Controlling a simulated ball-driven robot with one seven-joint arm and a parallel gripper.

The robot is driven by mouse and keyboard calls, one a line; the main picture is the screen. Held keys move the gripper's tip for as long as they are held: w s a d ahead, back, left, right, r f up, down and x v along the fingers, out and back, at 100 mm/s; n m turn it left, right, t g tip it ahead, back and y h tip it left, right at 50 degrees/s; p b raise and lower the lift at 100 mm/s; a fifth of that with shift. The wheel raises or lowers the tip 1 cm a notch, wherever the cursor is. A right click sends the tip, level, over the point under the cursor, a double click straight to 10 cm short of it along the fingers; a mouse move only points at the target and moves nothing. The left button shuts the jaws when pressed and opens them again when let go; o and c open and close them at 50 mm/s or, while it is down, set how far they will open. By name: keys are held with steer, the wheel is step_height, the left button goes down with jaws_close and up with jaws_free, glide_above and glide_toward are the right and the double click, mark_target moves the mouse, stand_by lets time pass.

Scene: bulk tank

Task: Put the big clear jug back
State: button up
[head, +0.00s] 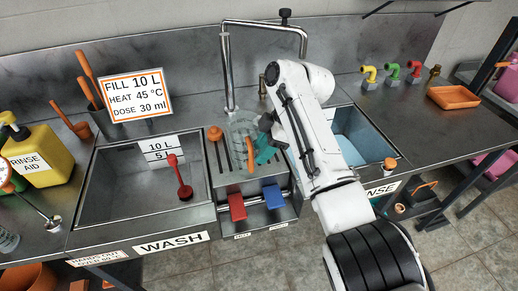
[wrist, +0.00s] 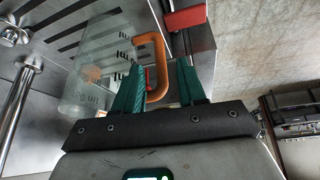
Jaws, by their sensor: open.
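The big clear jug (head: 243,128) stands on the slotted drain strip between the two sinks, below the tall tap. It has an orange handle (head: 250,155) and dark markings on its side. In the wrist view the jug (wrist: 92,75) lies to the left and its orange handle (wrist: 156,62) shows ahead of the fingers. My gripper (head: 264,148) is at the jug's right side by the handle. In the wrist view its green fingers (wrist: 160,85) are apart, with part of the handle showing between them. I cannot tell whether a finger touches the handle.
The rinse sink (head: 362,135) is on the right, partly behind my arm. An orange tray (head: 453,97) sits on the right counter.

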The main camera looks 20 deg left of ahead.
steer(key=p+v, duration=0.5)
steer(key=v, duration=0.4)
steer(key=shift+d, duration=0.1)
steer(key=s+d+f+m+t+h, duration=0.1)
steer(key=s+d+f+m, duration=0.55)
steer(key=d+f, duration=0.3)
steer(key=s+d+f+m+t, duration=0.1)
steer(key=s+d+f+m, duration=0.4)
steer(key=s+d+f, duration=0.35)
steer(key=s+d+f+m+h, duration=0.1)
steer(key=s+d+m+h, duration=0.1)
steer(key=s+d+m, duration=0.4)
steer(key=s+d+f+m+t+h, duration=0.1)
steer(key=s+d+m, duration=0.5)
steer(key=s+d, duration=0.8)
steer(key=s+h, duration=0.1)
steer(key=s, duration=0.4)
steer(key=shift+s+d, duration=0.25)
steer(key=shift+d, duration=0.1)
steer(key=shift+m, duration=0.25)
